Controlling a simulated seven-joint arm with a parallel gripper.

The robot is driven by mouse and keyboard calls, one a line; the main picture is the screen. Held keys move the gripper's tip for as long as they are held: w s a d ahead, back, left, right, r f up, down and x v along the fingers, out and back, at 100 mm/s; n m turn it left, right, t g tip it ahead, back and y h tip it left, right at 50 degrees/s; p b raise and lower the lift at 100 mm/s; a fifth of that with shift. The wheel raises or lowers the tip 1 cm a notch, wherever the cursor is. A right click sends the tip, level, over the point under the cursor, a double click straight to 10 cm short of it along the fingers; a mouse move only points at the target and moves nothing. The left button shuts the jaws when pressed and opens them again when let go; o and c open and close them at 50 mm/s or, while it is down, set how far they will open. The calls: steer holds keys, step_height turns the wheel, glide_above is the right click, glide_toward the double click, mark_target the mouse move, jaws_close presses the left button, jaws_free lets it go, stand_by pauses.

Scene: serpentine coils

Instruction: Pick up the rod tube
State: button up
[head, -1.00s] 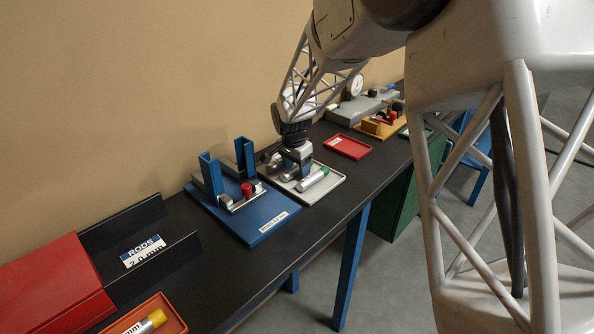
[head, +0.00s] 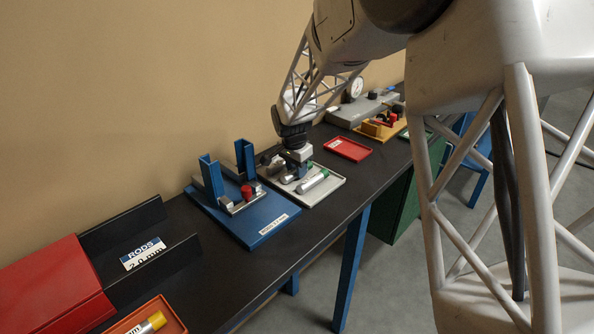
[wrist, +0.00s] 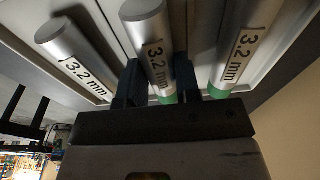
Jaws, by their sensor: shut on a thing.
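Several silver rod tubes with green ends and "3.2 mm" labels lie in a light grey tray (head: 334,190). In the wrist view the middle tube (wrist: 150,42) is between my two dark fingers, with a left tube (wrist: 75,60) and a right tube (wrist: 243,50) outside them. My gripper (wrist: 158,80) is shut on the middle tube. In the head view my gripper (head: 299,168) points down over the tray, low among the tubes. The near tube (head: 312,182) lies free at the front. My gripper partly hides the held tube and the tray's back.
A blue fixture (head: 262,225) with two upright blue posts and a red knob stands close left of the tray. A red tray (head: 349,149) lies to the right.

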steer(key=shift+r, duration=0.15)
steer(key=shift+r, duration=0.5)
steer(key=shift+s+r, duration=0.25)
steer(key=shift+r, duration=0.95)
steer(key=s+d, duration=0.1)
steer(key=s, duration=0.4)
steer(key=s+d+r, duration=0.1)
steer(key=s, duration=0.4)
steer(key=s+d, duration=0.1)
steer(key=s, duration=0.4)
steer(key=shift+d+r, duration=0.1)
steer(key=shift+r, duration=0.05)
steer(key=shift+s, duration=0.1)
steer(key=w+a+r+t+y, duration=0.1)
steer(key=w+a+r, duration=0.1)
steer(key=a+r, duration=0.7)
steer(key=w+a+r, duration=0.3)
steer(key=a+r, duration=0.6)
steer(key=a, duration=0.3)
steer(key=shift+w+r+t+y, duration=0.25)
steer(key=shift+t+y, duration=0.15)
